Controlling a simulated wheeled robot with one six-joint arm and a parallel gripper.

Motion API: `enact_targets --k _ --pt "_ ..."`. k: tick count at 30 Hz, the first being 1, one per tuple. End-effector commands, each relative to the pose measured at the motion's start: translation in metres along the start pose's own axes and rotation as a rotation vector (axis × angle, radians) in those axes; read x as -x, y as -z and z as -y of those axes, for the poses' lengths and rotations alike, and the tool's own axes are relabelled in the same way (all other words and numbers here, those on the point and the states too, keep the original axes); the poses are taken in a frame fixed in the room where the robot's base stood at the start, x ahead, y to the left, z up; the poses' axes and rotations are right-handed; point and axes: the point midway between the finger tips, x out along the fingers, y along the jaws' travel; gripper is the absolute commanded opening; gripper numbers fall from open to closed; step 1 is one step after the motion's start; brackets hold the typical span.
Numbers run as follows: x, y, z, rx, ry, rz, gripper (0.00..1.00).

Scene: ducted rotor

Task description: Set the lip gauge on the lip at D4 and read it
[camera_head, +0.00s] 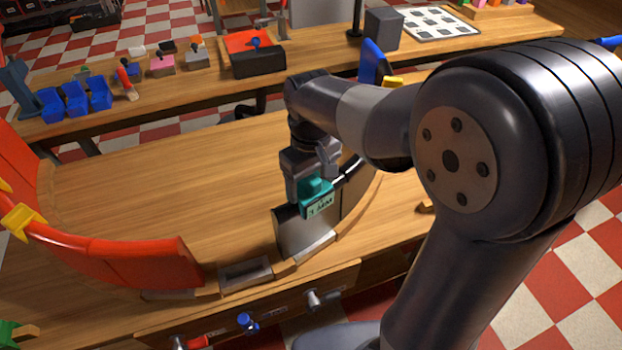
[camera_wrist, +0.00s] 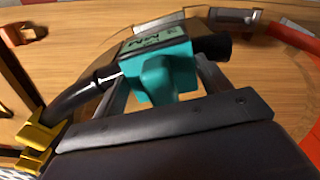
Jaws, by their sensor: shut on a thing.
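The lip gauge (camera_head: 316,197) is a teal block with a small display. My gripper (camera_head: 312,180) is shut on it. In the head view the gauge is at the top of a grey metal plate (camera_head: 303,232) on the curved ring, beside a glossy black lip section (camera_head: 353,170). I cannot tell whether the gauge touches the lip. In the wrist view the gauge (camera_wrist: 167,75) is between my fingers, with the black section (camera_wrist: 85,97) running to either side. Its display shows dark characters that seem to include "MM"; the value is not clear. No D4 label is legible.
Red lip sections (camera_head: 120,257) curve along the left, with a yellow clamp (camera_head: 22,220) on them. An open metal seat (camera_head: 245,272) lies left of the plate. Coloured handles (camera_head: 248,321) stick out at the front edge. A rear bench (camera_head: 300,78) carries blue bins (camera_head: 75,100) and tools.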

Motion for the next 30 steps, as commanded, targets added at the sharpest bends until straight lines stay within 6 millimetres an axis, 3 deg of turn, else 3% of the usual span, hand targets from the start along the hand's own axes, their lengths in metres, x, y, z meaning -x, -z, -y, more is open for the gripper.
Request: enact_targets --k 1,2,10,20,30 --pt "-0.001 0.000 0.000 0.000 0.000 0.000 0.43" --pt "-0.001 0.000 0.000 0.000 0.000 0.000 0.74" --pt "0.000 0.000 0.000 0.000 0.000 0.000 0.96" --pt "0.004 0.000 0.000 0.000 0.000 -0.001 0.98" --pt "0.066 0.001 0.000 0.000 -0.001 -0.004 0.98"
